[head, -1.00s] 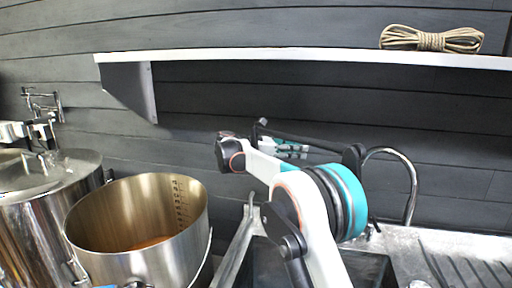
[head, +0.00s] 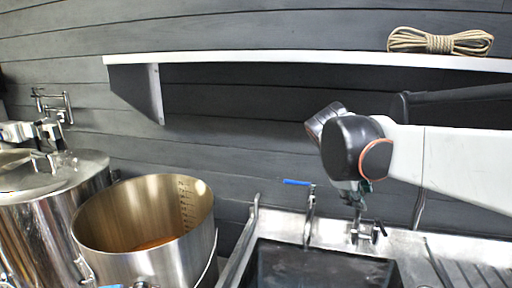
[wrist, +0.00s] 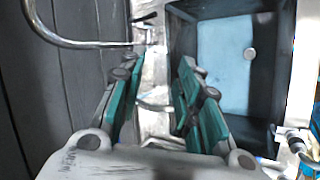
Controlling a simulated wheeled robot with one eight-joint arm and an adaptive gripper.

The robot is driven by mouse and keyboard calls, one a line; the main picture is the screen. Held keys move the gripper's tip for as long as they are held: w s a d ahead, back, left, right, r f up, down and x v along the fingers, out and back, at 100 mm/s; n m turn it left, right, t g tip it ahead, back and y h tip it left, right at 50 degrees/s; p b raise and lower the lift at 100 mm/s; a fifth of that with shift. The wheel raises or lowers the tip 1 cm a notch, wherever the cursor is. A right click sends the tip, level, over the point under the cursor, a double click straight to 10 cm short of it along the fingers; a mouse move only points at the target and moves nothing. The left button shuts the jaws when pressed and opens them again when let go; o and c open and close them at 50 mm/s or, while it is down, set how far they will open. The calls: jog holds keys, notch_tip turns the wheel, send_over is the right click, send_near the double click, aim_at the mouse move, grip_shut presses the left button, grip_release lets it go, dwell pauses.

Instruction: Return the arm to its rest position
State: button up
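My arm reaches in from the right side of the head view, with its white link level and its black wrist in front of the dark wall. My gripper (wrist: 158,72) shows in the wrist view as two teal and grey fingers, spread apart with nothing between them. It points down over the sink's metal rim, beside the dark basin. In the head view the gripper (head: 352,190) is small and partly hidden below the black wrist joint.
A sink (head: 322,268) lies below my arm, with a blue-handled tap (head: 310,205) and a faucet base (head: 366,233) behind it. A steel pot (head: 150,262) and a lidded steel vessel (head: 50,215) stand left. A white shelf (head: 250,58) holds coiled rope (head: 440,41).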

jog(key=s+a+f+m+t+y, duration=0.1)
jog(key=s+f+m, duration=0.4)
jog(key=s, duration=0.5)
jog(key=s+a+f+m+t+y, duration=0.1)
jog(key=s+a+f+m+y, duration=0.3)
jog(key=s+f, duration=0.3)
jog(key=s+m+y, duration=0.1)
jog(key=s, duration=0.3)
jog(key=shift+s+t, duration=0.15)
jog(key=shift+t, duration=0.15)
